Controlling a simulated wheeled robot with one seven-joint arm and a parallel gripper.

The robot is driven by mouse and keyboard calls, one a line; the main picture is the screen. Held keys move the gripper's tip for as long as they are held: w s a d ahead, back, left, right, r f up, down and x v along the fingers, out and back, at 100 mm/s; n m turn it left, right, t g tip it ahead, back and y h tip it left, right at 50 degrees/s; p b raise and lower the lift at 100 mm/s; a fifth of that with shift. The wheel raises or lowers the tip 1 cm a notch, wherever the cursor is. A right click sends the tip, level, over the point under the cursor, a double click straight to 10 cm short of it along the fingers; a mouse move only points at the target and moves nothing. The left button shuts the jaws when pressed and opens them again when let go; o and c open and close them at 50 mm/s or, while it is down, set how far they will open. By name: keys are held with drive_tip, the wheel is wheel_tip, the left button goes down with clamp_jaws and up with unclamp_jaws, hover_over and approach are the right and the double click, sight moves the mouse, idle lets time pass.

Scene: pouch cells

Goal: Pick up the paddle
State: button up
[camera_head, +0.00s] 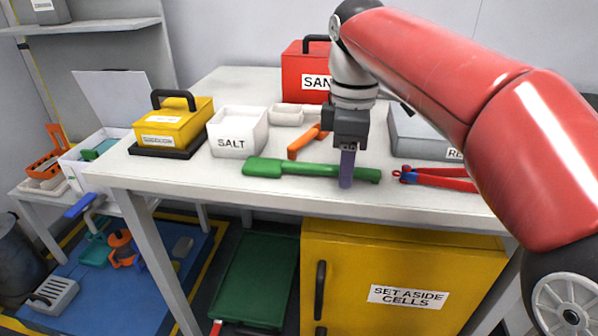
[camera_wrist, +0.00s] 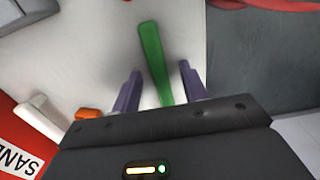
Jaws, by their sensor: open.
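The green paddle (camera_head: 272,168) lies flat on the white table, its wide end to the left and its narrower handle to the right. My gripper (camera_head: 346,184) points down at the handle, and its fingers overlap the handle in the head view. In the wrist view, the green paddle (camera_wrist: 152,48) runs between the two open purple fingers of my gripper (camera_wrist: 160,72), with a gap on each side. I cannot tell how far down beside the handle the fingertips reach. The paddle's lower part is hidden by the gripper body in the wrist view.
Red-handled pliers (camera_head: 438,178) lie close to the right of the paddle. An orange tool (camera_head: 304,143), the white SALT box (camera_head: 237,133) and a grey box (camera_head: 412,138) stand behind it. The table's front edge (camera_head: 250,200) is close in front.

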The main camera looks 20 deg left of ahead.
clamp_jaws()
drive_tip(key=shift+r, duration=0.1)
idle(0.3)
